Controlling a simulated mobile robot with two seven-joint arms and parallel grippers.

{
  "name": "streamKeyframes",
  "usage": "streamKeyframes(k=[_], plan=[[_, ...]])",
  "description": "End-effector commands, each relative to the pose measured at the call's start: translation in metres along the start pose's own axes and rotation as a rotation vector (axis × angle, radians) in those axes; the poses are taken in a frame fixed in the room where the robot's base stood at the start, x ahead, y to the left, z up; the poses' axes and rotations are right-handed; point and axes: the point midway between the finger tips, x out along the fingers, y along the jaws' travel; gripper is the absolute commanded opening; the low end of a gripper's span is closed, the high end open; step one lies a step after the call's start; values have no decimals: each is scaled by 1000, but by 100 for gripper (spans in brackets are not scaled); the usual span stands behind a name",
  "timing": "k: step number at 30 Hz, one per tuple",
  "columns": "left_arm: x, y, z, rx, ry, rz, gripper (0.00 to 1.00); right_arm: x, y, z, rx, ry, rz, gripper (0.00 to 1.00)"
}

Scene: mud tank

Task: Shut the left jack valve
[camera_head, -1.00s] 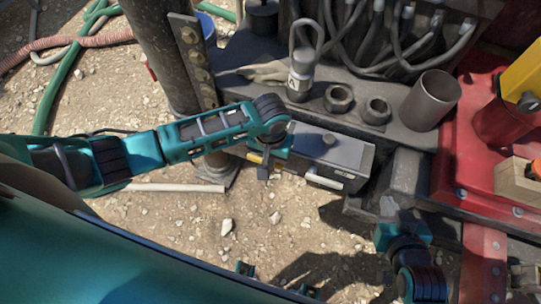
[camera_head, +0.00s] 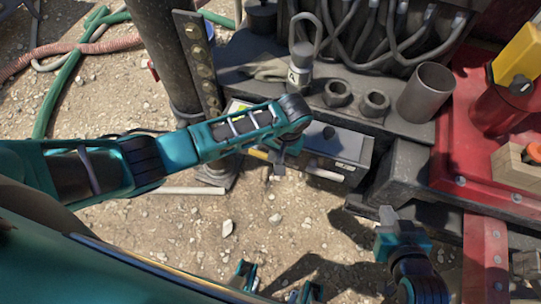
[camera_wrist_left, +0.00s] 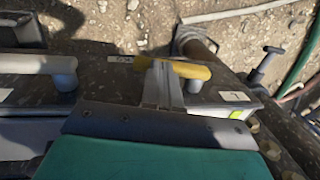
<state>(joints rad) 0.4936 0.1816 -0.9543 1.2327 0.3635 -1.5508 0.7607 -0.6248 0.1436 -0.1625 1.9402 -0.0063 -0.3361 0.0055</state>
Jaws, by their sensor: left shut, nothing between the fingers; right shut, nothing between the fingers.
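A grey valve box (camera_head: 345,145) sits along the edge of the machine. It carries a yellow handle (camera_head: 257,154) at its left end and a whitish handle (camera_head: 325,174) further right. Which of the two is the left jack valve is not readable. My left gripper (camera_head: 279,168) is shut and empty, just right of the yellow handle. In the left wrist view its fingers (camera_wrist_left: 160,85) overlap the left end of the yellow handle (camera_wrist_left: 190,71); contact cannot be told. The whitish handle (camera_wrist_left: 35,64) lies at the left there. My right gripper (camera_head: 388,215) is shut and empty over the ground.
A dark post (camera_head: 165,50) stands left of the box. Behind the box are a capped fitting (camera_head: 300,68), an upright pipe cup (camera_head: 427,92) and several hoses. A red platform (camera_head: 450,165) lies at right. The gravel in front is open.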

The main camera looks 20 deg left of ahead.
Motion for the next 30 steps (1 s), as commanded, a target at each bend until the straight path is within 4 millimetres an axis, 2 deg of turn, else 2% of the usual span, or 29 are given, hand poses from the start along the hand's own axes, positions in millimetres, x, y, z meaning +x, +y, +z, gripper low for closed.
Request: streamKeyframes(k=[9, 19, 30], plan=[[13, 10, -5, 3, -5, -223, 0, 1, 0, 1, 0, 0, 0, 0], [26, 12, -5, 1, -2, -214, 0, 0, 0, 0, 0, 0, 0, 0], [30, 13, -5, 1, -2, -213, 0, 0, 0, 0, 0, 0, 0, 0]])
